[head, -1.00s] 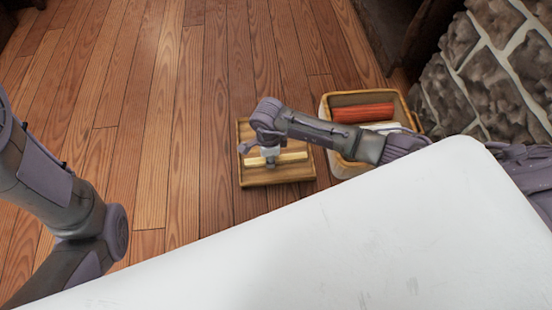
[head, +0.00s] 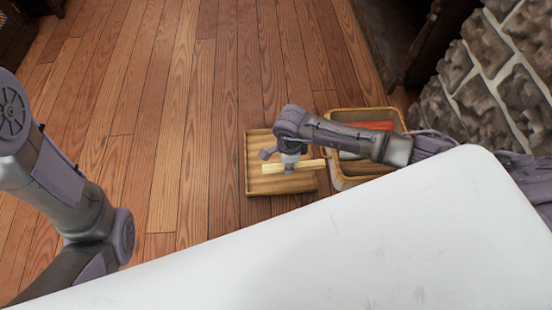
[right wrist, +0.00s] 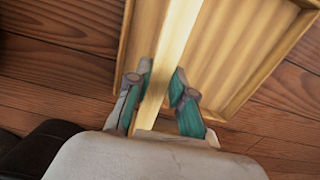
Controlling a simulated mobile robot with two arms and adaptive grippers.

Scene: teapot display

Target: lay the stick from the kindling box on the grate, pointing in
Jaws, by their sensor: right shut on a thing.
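The pale wooden stick (head: 311,166) is held by my right gripper (head: 290,166) above a shallow wooden box (head: 248,180) on the floor. Its right end reaches past the box's right edge in the head view. In the right wrist view the stick (right wrist: 179,25) runs lengthwise between the two teal-padded fingers of the right gripper (right wrist: 163,82), with the ribbed inside of the box (right wrist: 235,60) beneath. My left arm comes in at the left, but its gripper is out of view. I cannot make out a grate.
A second wooden-rimmed bin (head: 348,183) with red and pale pieces stands right of the box, partly hidden by my right arm. A stone wall (head: 497,88) is at the upper right. Plank floor (head: 190,120) to the left is clear.

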